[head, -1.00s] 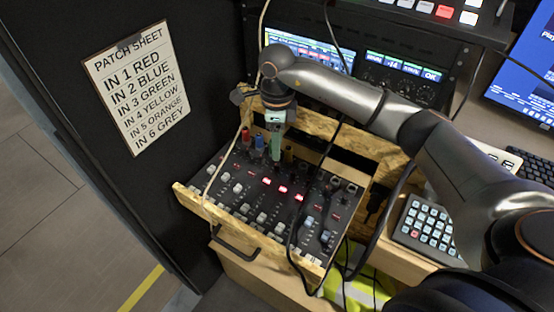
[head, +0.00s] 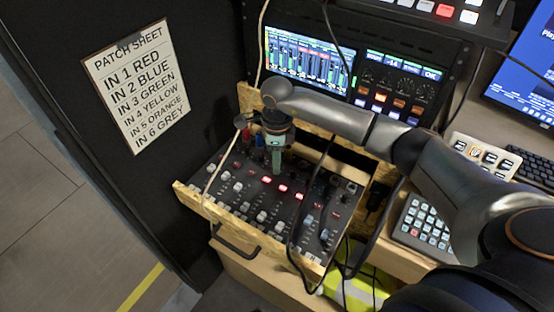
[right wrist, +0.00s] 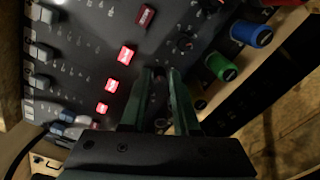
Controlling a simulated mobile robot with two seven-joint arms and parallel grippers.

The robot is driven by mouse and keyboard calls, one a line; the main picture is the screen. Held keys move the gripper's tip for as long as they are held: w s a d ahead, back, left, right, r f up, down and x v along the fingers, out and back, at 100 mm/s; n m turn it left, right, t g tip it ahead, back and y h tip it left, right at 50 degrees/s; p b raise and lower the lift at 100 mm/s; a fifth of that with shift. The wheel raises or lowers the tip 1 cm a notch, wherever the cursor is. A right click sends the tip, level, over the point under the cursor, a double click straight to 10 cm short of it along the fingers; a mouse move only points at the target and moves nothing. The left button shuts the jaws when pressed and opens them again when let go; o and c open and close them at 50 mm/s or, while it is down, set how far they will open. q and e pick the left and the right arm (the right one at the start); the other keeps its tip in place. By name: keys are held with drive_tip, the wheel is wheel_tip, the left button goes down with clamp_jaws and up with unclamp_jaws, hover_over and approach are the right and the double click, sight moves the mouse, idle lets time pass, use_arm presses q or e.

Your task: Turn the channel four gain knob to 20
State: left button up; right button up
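The mixer (head: 232,207) sits in the wooden drawer, with faders, lit red buttons and small dark knobs. My right gripper (head: 277,172) points down at the mixer's rear rows, behind the lit buttons. In the right wrist view, its two green fingers (right wrist: 161,75) are slightly apart over the row of dark knobs. Something dark lies between the fingertips; I cannot tell whether they touch it. A bare dark knob (right wrist: 185,43) shows beside them. The channel four label and any 20 mark cannot be read. My left gripper is not in view.
Green (right wrist: 221,67) and blue (right wrist: 250,34) plugs stand along the mixer's rear edge, near the fingers. A black cable (head: 300,215) crosses the mixer's right part and a pale cable its left. A meter screen (head: 308,62) stands behind. A patch sheet (head: 137,85) hangs left.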

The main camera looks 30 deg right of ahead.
clamp_jaws()
drive_tip(key=shift+m, duration=0.3)
drive_tip(key=m, duration=0.3)
drive_tip(key=shift+m, duration=0.4)
drive_tip(key=m+p, duration=0.1)
drive_tip(key=m, duration=0.2)
drive_tip(key=shift+r+m, duration=0.1)
drive_tip(key=shift+m, duration=0.2)
drive_tip(key=m+p, duration=0.1)
drive_tip(key=m, duration=0.3)
drive_tip(key=shift+m, duration=0.3)
drive_tip(key=m+p, duration=0.1)
drive_tip(key=m, duration=0.4)
drive_tip(key=shift+p, duration=0.3)
